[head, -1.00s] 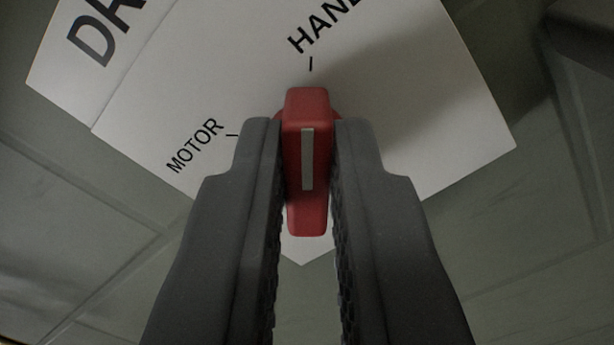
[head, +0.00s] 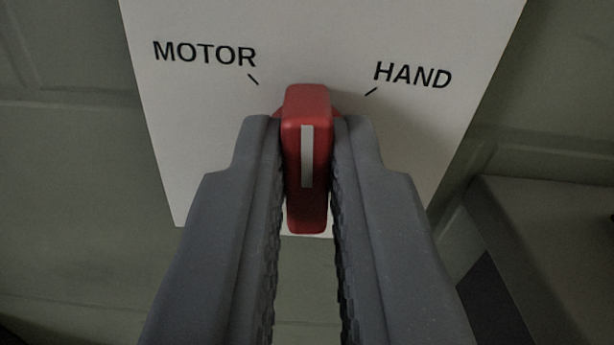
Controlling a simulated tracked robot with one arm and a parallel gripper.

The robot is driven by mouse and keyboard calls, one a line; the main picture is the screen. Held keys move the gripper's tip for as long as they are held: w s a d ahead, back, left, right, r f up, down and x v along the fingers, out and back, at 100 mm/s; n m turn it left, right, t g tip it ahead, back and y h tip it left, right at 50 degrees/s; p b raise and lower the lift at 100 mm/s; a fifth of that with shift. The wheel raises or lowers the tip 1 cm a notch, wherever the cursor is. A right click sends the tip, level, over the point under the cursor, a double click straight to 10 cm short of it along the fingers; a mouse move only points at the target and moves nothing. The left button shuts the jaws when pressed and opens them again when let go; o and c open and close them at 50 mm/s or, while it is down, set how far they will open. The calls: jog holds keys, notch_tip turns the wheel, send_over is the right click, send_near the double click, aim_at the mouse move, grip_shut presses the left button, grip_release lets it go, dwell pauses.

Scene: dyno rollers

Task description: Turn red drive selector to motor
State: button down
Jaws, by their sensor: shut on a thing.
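The red drive selector (head: 307,160) is a red bar-shaped knob with a pale pointer stripe, in the middle of the head view. My gripper (head: 307,150) is shut on it, one dark grey finger on each side. The knob stands on a white label plate (head: 200,140). The word MOTOR (head: 205,54) with its tick is at the upper left of the knob, and the word HAND (head: 412,75) with its tick is at the upper right. The pointer stripe lies between the two ticks, on neither. The knob's base is partly hidden by the fingers.
A greenish-grey panel surface (head: 70,180) surrounds the plate. A grey box-like part with a dark side (head: 550,225) stands at the lower right, close to my right finger.

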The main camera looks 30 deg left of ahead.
jog(key=n+b, duration=0.1)
jog(key=n, duration=0.3)
jog(key=shift+s+a+f+n+b, duration=0.1)
jog(key=shift+a+f+n+b, duration=0.1)
jog(key=shift+n+b, duration=0.85)
jog(key=shift+n, duration=0.75)
jog(key=shift+a+f, duration=0.1)
jog(key=c, duration=1.5)
grip_release()
jog(key=shift+s, duration=0.1)
